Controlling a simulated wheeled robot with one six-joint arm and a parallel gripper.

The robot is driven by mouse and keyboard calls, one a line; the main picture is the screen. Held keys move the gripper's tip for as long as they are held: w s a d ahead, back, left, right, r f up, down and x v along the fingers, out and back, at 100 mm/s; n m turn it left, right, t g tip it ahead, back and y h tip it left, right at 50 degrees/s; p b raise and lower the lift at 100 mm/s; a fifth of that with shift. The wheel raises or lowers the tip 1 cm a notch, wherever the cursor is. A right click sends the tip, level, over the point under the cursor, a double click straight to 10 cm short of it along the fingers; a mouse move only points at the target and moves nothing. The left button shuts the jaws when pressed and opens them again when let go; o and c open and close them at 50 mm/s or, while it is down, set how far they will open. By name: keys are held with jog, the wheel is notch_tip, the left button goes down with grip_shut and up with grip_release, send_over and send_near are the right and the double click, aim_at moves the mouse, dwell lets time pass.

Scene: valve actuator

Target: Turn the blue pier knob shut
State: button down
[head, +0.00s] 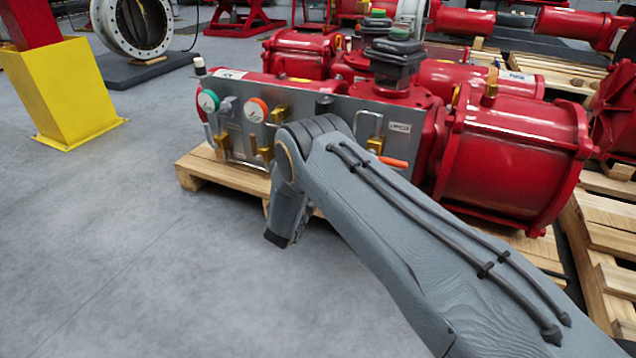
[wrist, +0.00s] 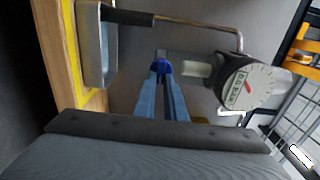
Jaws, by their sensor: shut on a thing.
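In the wrist view a small blue knob (wrist: 162,68) sits at the tips of my gripper (wrist: 162,76). The two long bluish fingers converge on it and are shut on it, one on each side. A pale stem or fitting (wrist: 196,70) lies just right of the knob, in line with a round gauge (wrist: 241,88). How far the knob is turned cannot be read. In the head view my arm hides the knob and the fingertips. The grey valve panel (head: 232,120) on the red actuator shows behind my arm.
In the wrist view a bent metal tube (wrist: 200,23) runs above the knob, and a grey metal part (wrist: 96,45) stands left. In the head view the actuator rests on a wooden pallet (head: 198,171). Open floor (head: 110,230) lies left, with a yellow post base (head: 62,95).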

jog(key=c, duration=1.8)
grip_release()
jog(key=p+v, duration=0.3)
jog(key=v, duration=0.4)
jog(key=shift+s, duration=0.35)
